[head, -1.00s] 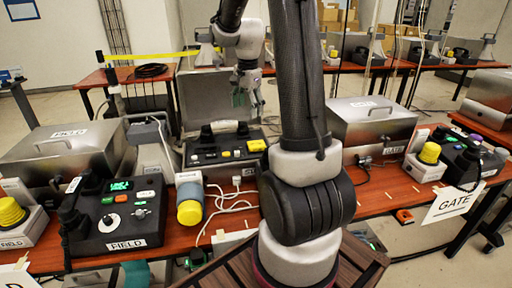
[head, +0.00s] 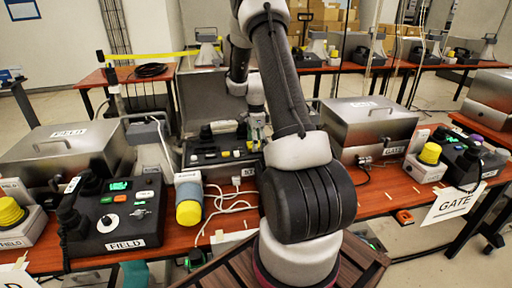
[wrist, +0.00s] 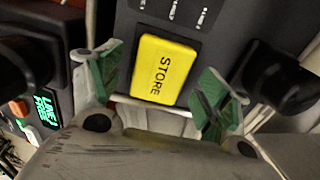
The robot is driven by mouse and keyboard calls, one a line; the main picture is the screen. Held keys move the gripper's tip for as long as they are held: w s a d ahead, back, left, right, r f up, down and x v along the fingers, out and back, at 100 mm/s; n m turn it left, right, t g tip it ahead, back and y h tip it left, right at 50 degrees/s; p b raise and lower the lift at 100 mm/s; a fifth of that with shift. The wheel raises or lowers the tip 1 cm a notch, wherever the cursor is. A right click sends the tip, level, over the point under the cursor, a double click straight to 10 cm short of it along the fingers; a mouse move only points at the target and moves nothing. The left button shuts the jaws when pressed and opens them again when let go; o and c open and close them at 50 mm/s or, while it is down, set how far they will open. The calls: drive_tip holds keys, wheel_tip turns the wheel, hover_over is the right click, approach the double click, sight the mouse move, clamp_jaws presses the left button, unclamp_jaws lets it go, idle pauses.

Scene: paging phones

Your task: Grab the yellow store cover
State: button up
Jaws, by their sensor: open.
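The yellow store cover (wrist: 165,68), marked STORE, sits on a dark panel (wrist: 205,50) in the wrist view. My gripper (wrist: 160,92) is open, with one green-padded finger on each side of the cover's lower part. A gap shows between each finger and the cover, and nothing is held. In the head view my gripper (head: 256,128) points down over the right end of the middle black console (head: 212,150). There the cover is largely hidden behind my gripper.
A dark knob (wrist: 275,80) stands close to the right finger, and a dark handset-like part (wrist: 30,55) lies at the left. In the head view, a FIELD console (head: 115,215), a grey and yellow cylinder (head: 188,200) and white cables (head: 235,200) lie on the red-brown table.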

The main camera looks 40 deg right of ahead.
drive_tip(key=shift+f, duration=0.1)
drive_tip(key=c, duration=1.1)
